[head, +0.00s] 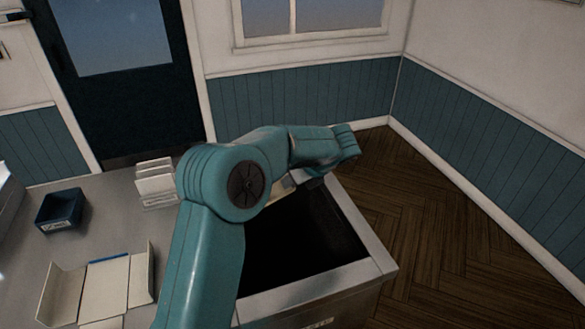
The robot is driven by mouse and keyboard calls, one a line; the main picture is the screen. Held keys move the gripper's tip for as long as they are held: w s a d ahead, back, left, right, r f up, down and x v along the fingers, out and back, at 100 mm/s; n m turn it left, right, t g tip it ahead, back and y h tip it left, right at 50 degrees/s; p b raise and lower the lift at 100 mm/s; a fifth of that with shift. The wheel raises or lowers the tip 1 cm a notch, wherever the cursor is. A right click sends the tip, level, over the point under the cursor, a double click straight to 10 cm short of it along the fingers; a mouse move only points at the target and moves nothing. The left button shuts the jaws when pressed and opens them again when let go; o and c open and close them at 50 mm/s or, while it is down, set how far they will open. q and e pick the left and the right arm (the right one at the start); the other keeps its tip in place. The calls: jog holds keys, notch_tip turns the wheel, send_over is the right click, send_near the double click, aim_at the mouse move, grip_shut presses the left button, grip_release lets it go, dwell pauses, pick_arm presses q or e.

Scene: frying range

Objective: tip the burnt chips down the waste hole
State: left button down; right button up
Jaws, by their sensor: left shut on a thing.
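The waste hole is a dark square opening with a broad steel rim (385,262), in the middle right of the head view. My left arm reaches across its far left part. My left gripper (311,180) is over the far side of the opening, mostly hidden behind my arm. It is shut on a pale thing (283,187), of which only a small piece shows below my forearm, so I cannot tell its shape. No burnt chips can be made out; the inside of the hole is black. My right gripper is out of view.
A steel counter (105,200) lies to the left. On it are a dark blue tub (61,210), a stack of pale cartons (155,183) and an unfolded pale carton (105,284). Wooden floor (440,235) is clear to the right. A dark door (125,110) stands behind.

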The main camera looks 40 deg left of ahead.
pick_arm(q)
jog(key=h+p, duration=0.1)
jog(key=p, duration=0.2)
jog(key=h+p, duration=0.2)
jog(key=p, duration=0.1)
jog(key=h+p, duration=0.1)
jog(key=p, duration=0.2)
jog(key=shift+a+r+g+h, duration=0.15)
jog(key=shift+a+g+h, duration=0.1)
jog(key=shift+g+h, duration=0.05)
jog(key=shift+a+f+h+p, duration=0.1)
jog(key=shift+f+h+p, duration=0.15)
jog(key=shift+h+p, duration=0.05)
jog(key=shift+a+f+h, duration=0.1)
jog(key=shift+f+h, duration=0.3)
jog(key=shift+h, duration=0.3)
jog(key=shift+r+h+b, duration=0.2)
jog(key=shift+h+b, duration=0.1)
jog(key=shift+h, duration=0.1)
jog(key=shift+w+r+m, duration=0.1)
jog(key=shift+r+m, duration=0.2)
jog(key=shift+r, duration=0.5)
jog(key=shift+d+r, duration=0.25)
jog(key=shift+r, duration=0.3)
jog(key=shift+a, duration=0.15)
jog(key=shift+f, duration=0.1)
